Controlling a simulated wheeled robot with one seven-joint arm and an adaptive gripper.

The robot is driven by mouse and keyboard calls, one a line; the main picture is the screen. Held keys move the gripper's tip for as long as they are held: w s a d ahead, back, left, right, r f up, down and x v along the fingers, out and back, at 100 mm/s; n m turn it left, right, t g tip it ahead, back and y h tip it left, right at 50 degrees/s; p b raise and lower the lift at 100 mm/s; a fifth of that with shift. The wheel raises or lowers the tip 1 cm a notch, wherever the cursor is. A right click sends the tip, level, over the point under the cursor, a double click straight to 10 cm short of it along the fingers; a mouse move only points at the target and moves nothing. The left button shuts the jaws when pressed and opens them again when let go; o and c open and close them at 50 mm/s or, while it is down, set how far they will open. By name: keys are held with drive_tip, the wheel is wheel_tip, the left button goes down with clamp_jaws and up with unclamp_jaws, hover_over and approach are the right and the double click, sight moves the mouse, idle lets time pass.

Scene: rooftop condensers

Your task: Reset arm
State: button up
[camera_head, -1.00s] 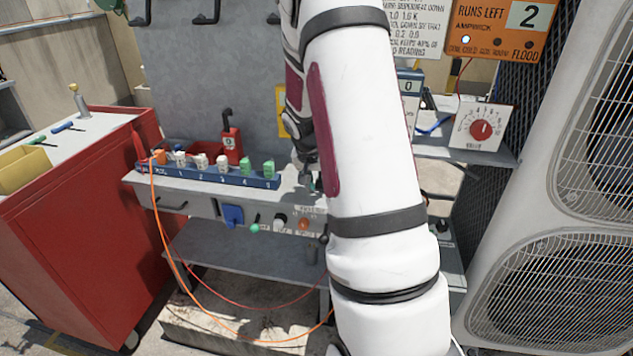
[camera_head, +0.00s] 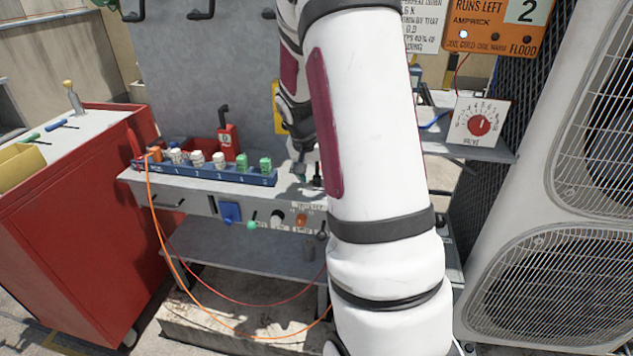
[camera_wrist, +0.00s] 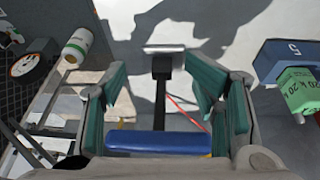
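My arm (camera_head: 375,130) fills the middle of the head view and hides part of the grey bench (camera_head: 330,262) behind it. My gripper (camera_wrist: 157,82) shows in the wrist view with its two teal-padded fingers spread apart. No object is clamped between them. A dark upright piece with a pale flat top (camera_wrist: 163,62) shows in the gap, and a blue bar (camera_wrist: 158,141) lies below it in the picture. I cannot tell how far these are from the fingers.
A blue numbered rack (camera_head: 205,172) with white and green pieces sits on the bench; its end also shows in the wrist view (camera_wrist: 283,55). An orange cable (camera_head: 158,225) hangs in front. A red cabinet (camera_head: 80,240) stands left, a large fan unit (camera_head: 560,270) right.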

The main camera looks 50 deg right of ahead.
drive_tip(key=w+v, duration=0.1)
drive_tip(key=v, duration=0.6)
drive_tip(key=shift+s+r, duration=0.25)
drive_tip(key=shift+s, duration=0.3)
drive_tip(key=s+a+r+n+t+y+p, duration=0.1)
drive_tip(key=s+a+r+n+p, duration=0.25)
drive_tip(key=a+r, duration=0.5)
drive_tip(key=s+a+r+n+t+y+p, duration=0.1)
drive_tip(key=s+a+r+n+p, duration=0.15)
drive_tip(key=s+a+r, duration=0.4)
drive_tip(key=s+a+r+n+y+p, duration=0.1)
drive_tip(key=s+a+r+n+p, duration=0.1)
drive_tip(key=s+a, duration=0.5)
drive_tip(key=s+a+r+n+y+p, duration=0.1)
drive_tip(key=s+a+r+n+p, duration=0.2)
drive_tip(key=s+a, duration=0.5)
drive_tip(key=shift+a+r+n+t, duration=0.4)
drive_tip(key=shift+r+n, duration=0.3)
drive_tip(key=shift+r, duration=0.05)
drive_tip(key=shift+s, duration=0.1)
